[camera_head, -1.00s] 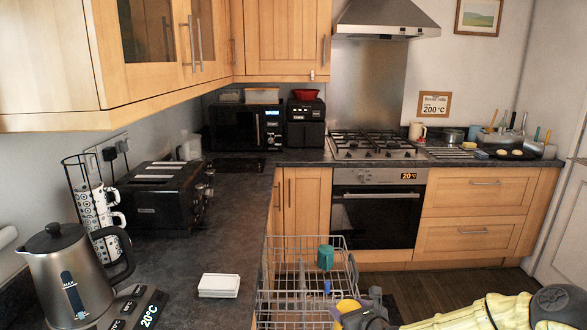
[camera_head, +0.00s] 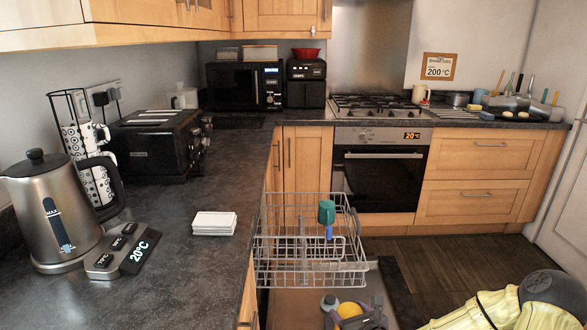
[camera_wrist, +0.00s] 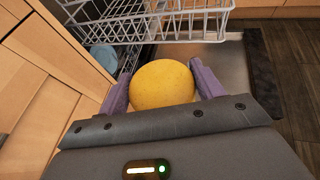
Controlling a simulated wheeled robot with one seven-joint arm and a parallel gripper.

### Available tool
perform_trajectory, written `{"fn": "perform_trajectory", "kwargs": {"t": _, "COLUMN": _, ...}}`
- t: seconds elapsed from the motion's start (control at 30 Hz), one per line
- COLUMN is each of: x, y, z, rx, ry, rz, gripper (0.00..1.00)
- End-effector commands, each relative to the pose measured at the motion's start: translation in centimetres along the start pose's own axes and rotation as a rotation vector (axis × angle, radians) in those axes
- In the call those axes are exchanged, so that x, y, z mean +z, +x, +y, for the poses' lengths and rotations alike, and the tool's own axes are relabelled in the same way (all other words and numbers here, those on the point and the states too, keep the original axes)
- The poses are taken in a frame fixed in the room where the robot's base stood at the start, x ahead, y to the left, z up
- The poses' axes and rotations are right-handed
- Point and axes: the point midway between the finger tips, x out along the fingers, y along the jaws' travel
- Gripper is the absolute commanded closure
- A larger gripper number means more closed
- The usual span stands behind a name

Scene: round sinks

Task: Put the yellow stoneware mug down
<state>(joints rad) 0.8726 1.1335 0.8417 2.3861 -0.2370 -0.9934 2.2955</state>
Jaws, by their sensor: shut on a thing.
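The yellow mug (camera_head: 350,310) is held in my gripper (camera_head: 356,315), low in front of the pulled-out wire rack (camera_head: 310,275). In the wrist view the mug (camera_wrist: 162,84) shows as a round yellow face between the two purple fingers of my gripper (camera_wrist: 163,88), which is shut on it. Its handle is not seen. The mug is below the rack's level and appears over the lowered dishwasher door (camera_head: 290,308). I cannot tell whether the mug touches anything beneath it.
A teal cup (camera_head: 326,212) sits in the rack. A pale round item (camera_wrist: 103,57) lies low by the dishwasher opening. The counter (camera_head: 185,275) at left holds a kettle (camera_head: 58,215), a toaster (camera_head: 158,140) and a white stack (camera_head: 214,223). Floor is free to the right.

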Motion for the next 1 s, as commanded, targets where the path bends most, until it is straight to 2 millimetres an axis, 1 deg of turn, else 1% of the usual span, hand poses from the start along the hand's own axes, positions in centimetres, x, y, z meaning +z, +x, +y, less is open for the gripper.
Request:
{"fn": "perform_trajectory", "kwargs": {"t": 0.03, "x": -0.7, "y": 0.1, "z": 0.1, "rx": 0.000, "ry": 0.001, "rz": -0.001, "gripper": 0.66}}
{"fn": "perform_trajectory", "kwargs": {"t": 0.07, "x": -0.9, "y": 0.2, "z": 0.1, "rx": -0.001, "ry": 0.001, "rz": -0.001, "gripper": 0.66}}
{"fn": "perform_trajectory", "kwargs": {"t": 0.13, "x": 0.0, "y": -0.2, "z": 0.1, "rx": -0.005, "ry": 0.003, "rz": -0.004, "gripper": 0.66}}
{"fn": "perform_trajectory", "kwargs": {"t": 0.5, "x": 1.8, "y": -0.9, "z": 0.1, "rx": -0.029, "ry": 0.021, "rz": -0.008, "gripper": 0.66}}
{"fn": "perform_trajectory", "kwargs": {"t": 0.63, "x": 2.9, "y": -1.4, "z": 0.1, "rx": -0.042, "ry": 0.030, "rz": -0.011, "gripper": 0.66}}
{"fn": "perform_trajectory", "kwargs": {"t": 1.0, "x": 7.2, "y": -3.3, "z": 0.2, "rx": -0.104, "ry": 0.065, "rz": -0.016, "gripper": 0.66}}
